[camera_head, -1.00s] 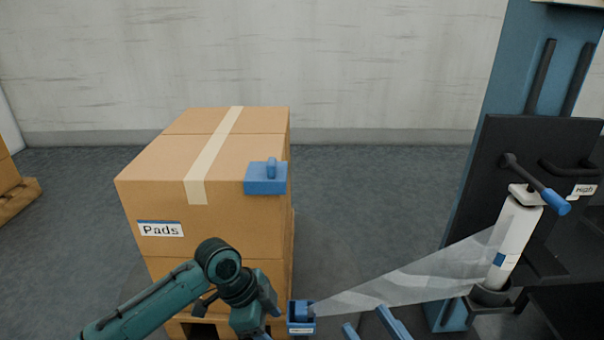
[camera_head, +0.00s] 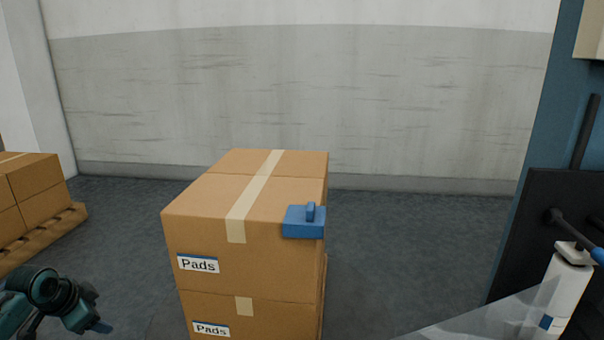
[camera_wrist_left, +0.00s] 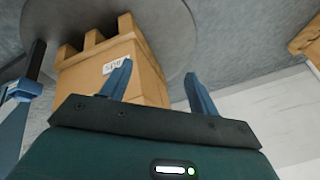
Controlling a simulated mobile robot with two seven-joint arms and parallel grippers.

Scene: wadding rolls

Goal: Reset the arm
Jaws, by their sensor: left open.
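My left arm shows in the lower left corner of the head view, left of the stacked boxes and apart from them. The box stack shows upside down beyond the fingers. My right gripper is not in view.
Cardboard boxes (camera_head: 250,258) labelled "Pads" stand stacked in the middle, with a blue block (camera_head: 303,223) on the top corner. A wrapping machine (camera_head: 543,140) with a white film roll (camera_head: 564,290) stands right. Clear film (camera_head: 490,322) runs left from it. More boxes (camera_head: 42,190) stand on a pallet at left.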

